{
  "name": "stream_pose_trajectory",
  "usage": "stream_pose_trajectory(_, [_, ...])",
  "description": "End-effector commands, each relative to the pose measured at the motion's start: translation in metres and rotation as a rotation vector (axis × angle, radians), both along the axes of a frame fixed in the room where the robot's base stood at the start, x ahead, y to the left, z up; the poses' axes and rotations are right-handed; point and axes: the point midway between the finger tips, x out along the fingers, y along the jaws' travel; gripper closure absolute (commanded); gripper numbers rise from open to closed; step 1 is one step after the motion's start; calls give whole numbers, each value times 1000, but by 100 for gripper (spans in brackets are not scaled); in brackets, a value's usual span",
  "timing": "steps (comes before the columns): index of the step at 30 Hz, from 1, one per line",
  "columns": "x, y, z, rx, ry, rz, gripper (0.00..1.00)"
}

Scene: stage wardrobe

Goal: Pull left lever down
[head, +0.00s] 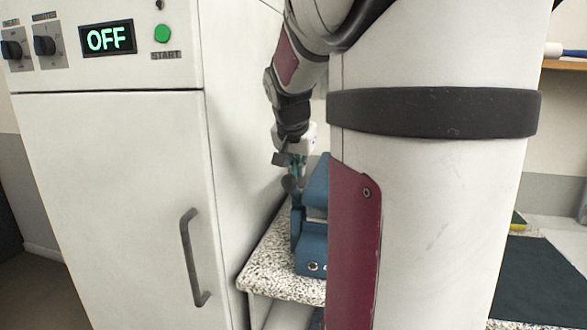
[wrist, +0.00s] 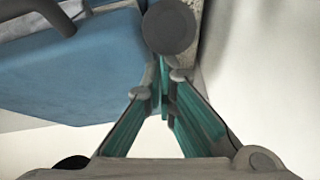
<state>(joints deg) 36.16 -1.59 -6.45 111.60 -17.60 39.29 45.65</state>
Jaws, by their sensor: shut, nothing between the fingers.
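A blue appliance (head: 312,250) stands on a speckled counter, partly hidden behind my own arm. Its blue body (wrist: 75,70) fills the upper left of the wrist view. A dark round knob (wrist: 170,27), apparently the left lever's end, sits beside the blue body, just beyond my fingertips. The knob (head: 289,183) also shows in the head view at the appliance's left side, right below my gripper (head: 294,168). In the wrist view my gripper (wrist: 166,82) is shut and empty, its teal-padded fingertips close together. I cannot tell whether they touch the knob.
A tall white cabinet (head: 110,160) with an OFF display, knobs and a door handle stands close on the left. The speckled counter (head: 270,270) carries the appliance. A dark mat (head: 540,280) lies on the right. My own body blocks the middle of the head view.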

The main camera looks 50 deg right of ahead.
Motion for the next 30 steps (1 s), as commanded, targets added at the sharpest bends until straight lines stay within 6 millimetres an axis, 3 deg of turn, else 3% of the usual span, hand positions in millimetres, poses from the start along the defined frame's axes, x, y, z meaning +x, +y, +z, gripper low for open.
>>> stream_pose_trajectory(30, [-14,34,-35,-335,-139,0,100])
